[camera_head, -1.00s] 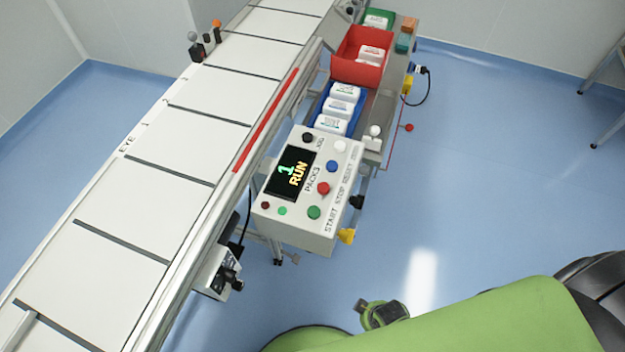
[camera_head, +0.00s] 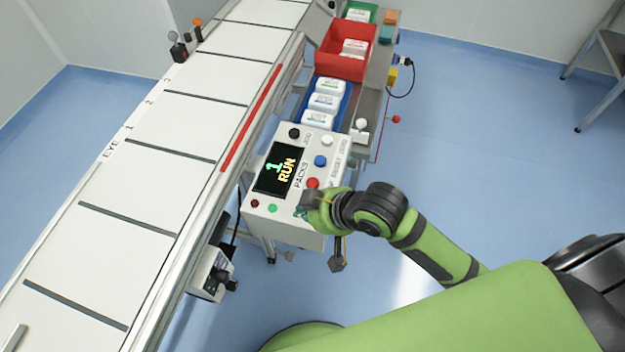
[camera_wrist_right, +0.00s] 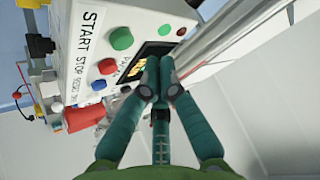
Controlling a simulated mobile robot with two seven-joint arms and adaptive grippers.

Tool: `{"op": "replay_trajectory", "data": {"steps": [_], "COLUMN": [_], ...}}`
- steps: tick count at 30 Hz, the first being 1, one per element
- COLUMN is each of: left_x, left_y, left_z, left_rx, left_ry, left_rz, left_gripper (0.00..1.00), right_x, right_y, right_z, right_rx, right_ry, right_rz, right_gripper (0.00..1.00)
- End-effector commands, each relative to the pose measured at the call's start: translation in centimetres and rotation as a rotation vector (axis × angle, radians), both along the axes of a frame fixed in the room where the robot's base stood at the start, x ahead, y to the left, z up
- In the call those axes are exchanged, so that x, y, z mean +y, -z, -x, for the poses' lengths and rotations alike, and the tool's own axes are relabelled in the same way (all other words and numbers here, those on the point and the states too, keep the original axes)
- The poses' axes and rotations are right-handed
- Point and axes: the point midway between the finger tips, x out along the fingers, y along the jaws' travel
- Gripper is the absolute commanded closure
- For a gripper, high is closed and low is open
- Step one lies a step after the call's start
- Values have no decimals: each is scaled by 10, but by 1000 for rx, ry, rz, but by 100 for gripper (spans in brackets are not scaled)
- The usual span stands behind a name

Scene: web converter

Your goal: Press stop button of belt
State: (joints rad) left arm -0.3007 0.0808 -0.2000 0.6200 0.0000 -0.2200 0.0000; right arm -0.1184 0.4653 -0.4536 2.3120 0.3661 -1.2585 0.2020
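The red stop button (camera_head: 312,183) is on the white control box (camera_head: 285,236), beside the display reading "1 RUN" (camera_head: 279,169). In the right wrist view the red button (camera_wrist_right: 107,66) sits between the green start button (camera_wrist_right: 122,39) and the blue button (camera_wrist_right: 98,85). My right gripper (camera_head: 302,211) is over the box's lower right part, just below the red button, and hides the start button in the head view. In the right wrist view its fingers (camera_wrist_right: 160,82) are drawn together and empty, to the right of the red button. Contact cannot be told. My left gripper is out of view.
The white belt (camera_head: 130,150) with dark slats runs along the box's left side. Behind the box are a blue tray of white packs (camera_head: 346,104) and a red bin (camera_head: 333,62). A white knob (camera_head: 361,124) stands nearby.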

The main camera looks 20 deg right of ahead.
Motion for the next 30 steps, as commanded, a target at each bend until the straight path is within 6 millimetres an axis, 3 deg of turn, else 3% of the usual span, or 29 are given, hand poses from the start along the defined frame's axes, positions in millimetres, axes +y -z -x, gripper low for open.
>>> {"op": "replay_trajectory", "data": {"steps": [3,7,16,21,30], "left_x": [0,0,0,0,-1], "left_y": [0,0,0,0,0], "left_z": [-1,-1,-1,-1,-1], "left_rx": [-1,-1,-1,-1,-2], "left_ry": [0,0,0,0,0], "left_rz": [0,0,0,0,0], "left_gripper": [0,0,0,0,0], "right_x": [10,8,-38,-55,-58], "right_y": [-12,-21,-41,-48,-50], "right_z": [-24,-45,-90,-102,-103], "right_rx": [-34,-31,13,23,26], "right_ry": [-78,-111,-29,17,26], "right_rz": [-37,-78,-147,-172,-180], "right_gripper": [100,100,100,100,100]}}
